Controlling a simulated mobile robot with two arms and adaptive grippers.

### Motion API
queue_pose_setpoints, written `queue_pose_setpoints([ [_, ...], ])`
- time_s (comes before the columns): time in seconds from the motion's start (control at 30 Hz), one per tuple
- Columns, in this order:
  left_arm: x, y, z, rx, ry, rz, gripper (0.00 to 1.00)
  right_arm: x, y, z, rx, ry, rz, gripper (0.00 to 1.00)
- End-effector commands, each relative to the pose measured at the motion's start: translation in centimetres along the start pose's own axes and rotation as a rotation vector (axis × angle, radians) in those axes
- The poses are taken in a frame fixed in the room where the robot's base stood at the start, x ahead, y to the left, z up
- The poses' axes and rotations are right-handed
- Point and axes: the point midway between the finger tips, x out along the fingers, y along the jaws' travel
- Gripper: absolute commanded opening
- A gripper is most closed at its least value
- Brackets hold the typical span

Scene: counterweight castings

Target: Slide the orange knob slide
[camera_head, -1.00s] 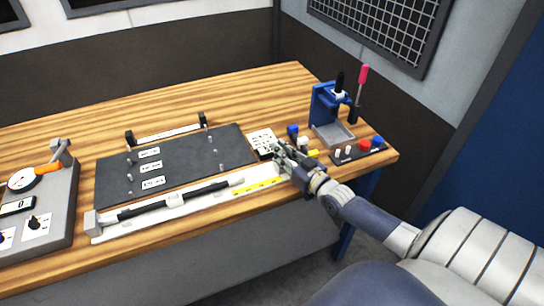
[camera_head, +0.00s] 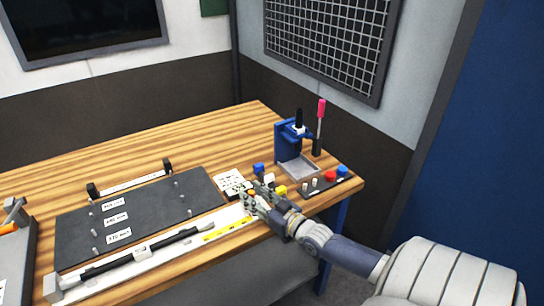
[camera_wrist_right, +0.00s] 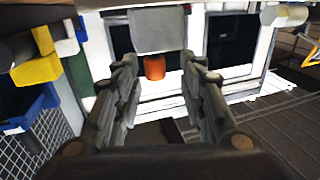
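An orange knob (camera_wrist_right: 154,67) shows in the right wrist view, against the edge of a grey block (camera_wrist_right: 157,30). Both are in front of a white panel (camera_wrist_right: 95,40) with dark openings. My right gripper (camera_wrist_right: 158,80) is open, its fingers to either side of the knob in the picture with gaps visible; I cannot tell how deep the knob lies between them. In the head view my right gripper (camera_head: 260,198) is over the table's right part, at the end of a long white rail (camera_head: 150,262), and mostly hides the knob there. My left gripper is out of view.
A dark board (camera_head: 140,210) with labels lies behind the rail. A yellow strip (camera_head: 228,229) lies along it. A blue press-like stand (camera_head: 288,140), a red-handled tool (camera_head: 321,108) and a small tray of coloured pieces (camera_head: 325,186) stand close right of the gripper.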

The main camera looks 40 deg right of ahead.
Motion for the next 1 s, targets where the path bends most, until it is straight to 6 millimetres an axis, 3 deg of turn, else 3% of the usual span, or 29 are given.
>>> queue_pose_setpoints([
  [0.3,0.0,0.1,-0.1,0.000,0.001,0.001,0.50,-5.9,0.0,0.2,0.000,-0.006,0.000,0.38],
  [0.5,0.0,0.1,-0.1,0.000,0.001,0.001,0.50,-8.8,0.0,0.2,0.001,-0.006,0.001,0.38],
  [0.7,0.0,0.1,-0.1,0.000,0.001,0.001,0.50,-10.2,0.0,0.1,0.001,-0.005,0.001,0.38],
  [1.0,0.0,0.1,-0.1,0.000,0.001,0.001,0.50,-10.4,0.0,0.1,0.001,-0.003,0.001,0.38],
])
